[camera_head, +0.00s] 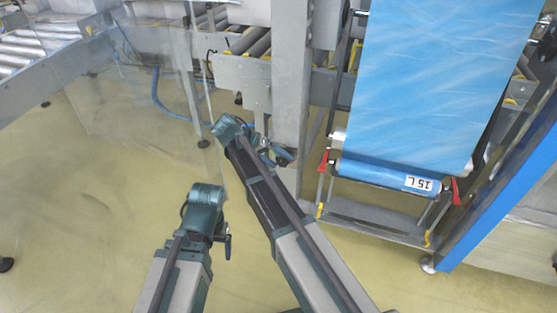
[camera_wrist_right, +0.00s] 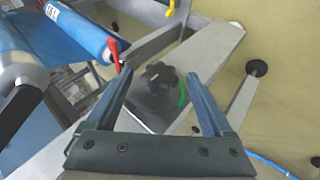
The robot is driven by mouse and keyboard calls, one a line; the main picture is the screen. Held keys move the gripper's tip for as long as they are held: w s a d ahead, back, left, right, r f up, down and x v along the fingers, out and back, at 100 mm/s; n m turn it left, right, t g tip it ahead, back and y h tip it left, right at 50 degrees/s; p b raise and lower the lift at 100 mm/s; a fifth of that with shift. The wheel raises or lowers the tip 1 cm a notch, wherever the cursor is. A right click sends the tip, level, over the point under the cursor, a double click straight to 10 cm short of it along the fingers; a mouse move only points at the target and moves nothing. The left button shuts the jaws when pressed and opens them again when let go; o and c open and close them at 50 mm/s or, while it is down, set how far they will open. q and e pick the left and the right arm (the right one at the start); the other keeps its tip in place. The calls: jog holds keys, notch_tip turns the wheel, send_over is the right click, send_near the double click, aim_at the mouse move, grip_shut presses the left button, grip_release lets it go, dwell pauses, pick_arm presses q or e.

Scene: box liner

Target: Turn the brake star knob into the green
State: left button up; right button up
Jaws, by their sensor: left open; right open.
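The brake star knob (camera_wrist_right: 160,78) is black and lobed, on a grey metal plate in the right wrist view. A green arc (camera_wrist_right: 182,97) shows along its right side. My right gripper (camera_wrist_right: 158,80) is open, with one blue-grey finger on each side of the knob; I cannot tell whether either touches it. In the head view my right gripper (camera_head: 270,149) is beside the grey upright post, and the knob cannot be made out clearly. My left gripper (camera_head: 227,244) is open and empty, low over the floor to the left.
A blue film roll (camera_head: 385,173) with a "15 L" label hangs right of the post (camera_head: 289,80), with red levers (camera_head: 322,162) at its ends. Roller conveyors (camera_head: 250,42) stand behind. A transparent panel spans the left. Yellow floor (camera_head: 90,230) is free at the lower left.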

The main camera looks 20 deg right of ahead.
jog(key=p+v, duration=0.5)
jog(key=v, duration=0.2)
dwell(0.3)
jog(key=b+x, duration=0.5)
jog(key=x, duration=0.2)
jog(key=shift+d+f+b, duration=0.2)
jog(key=shift+f+b, duration=0.05)
jog(key=shift+b, duration=0.05)
jog(key=shift+r+p, duration=0.2)
jog(key=shift+p, duration=0.15)
jog(key=shift+a, duration=0.1)
